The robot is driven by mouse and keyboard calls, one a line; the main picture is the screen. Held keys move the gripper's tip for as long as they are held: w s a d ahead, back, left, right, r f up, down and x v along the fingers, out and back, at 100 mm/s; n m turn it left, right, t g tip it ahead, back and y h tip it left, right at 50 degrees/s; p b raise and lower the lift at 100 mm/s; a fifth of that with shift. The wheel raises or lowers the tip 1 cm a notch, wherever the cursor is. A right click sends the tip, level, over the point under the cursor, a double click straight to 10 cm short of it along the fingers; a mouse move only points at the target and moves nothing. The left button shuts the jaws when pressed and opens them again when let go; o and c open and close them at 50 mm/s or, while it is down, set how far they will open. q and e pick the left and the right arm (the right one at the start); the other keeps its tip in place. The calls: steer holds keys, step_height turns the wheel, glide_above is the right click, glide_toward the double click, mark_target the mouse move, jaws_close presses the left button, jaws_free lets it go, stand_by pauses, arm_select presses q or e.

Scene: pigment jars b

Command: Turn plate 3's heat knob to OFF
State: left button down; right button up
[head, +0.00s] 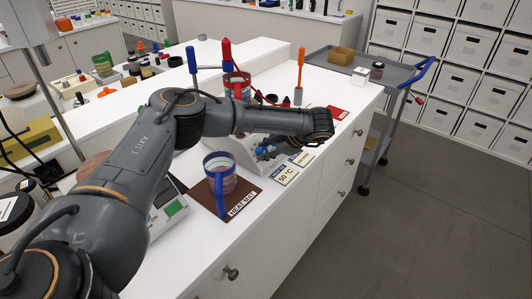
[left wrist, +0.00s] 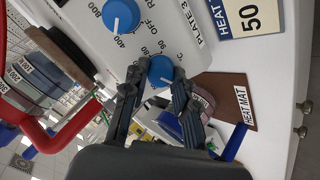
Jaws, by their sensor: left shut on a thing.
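Plate 3 is a white unit whose panel (left wrist: 85,32), lettered PLATE 3, fills the upper left wrist view. Its lower blue knob (left wrist: 161,70), by the °C mark, is the heat knob. My left gripper (left wrist: 158,80) has its two dark fingers on either side of this knob and is shut on it. A white mark shows low on the knob; its exact setting is hard to read. The other blue knob (left wrist: 121,15) has RPM markings and its line points near 400. In the head view my left gripper (head: 270,152) is at the panel, partly hidden by my arm. My right gripper is not in view.
A blue-handled beaker (head: 220,172) stands on a brown heat mat (head: 241,208) close to the gripper. Cards (head: 285,174) lie at the counter's front. A red-handled vessel (head: 236,86) and upright tools stand behind my arm. A grey cart (head: 385,72) stands right.

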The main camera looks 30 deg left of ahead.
arm_select(q)
steer(key=shift+n, duration=0.6)
steer(key=c, duration=1.1)
jaws_free()
steer(key=shift+o, duration=0.2)
steer(key=shift+d+r, duration=0.2)
steer(key=shift+r, duration=0.05)
steer(key=v, duration=1.1)
steer(key=shift+d, duration=0.15)
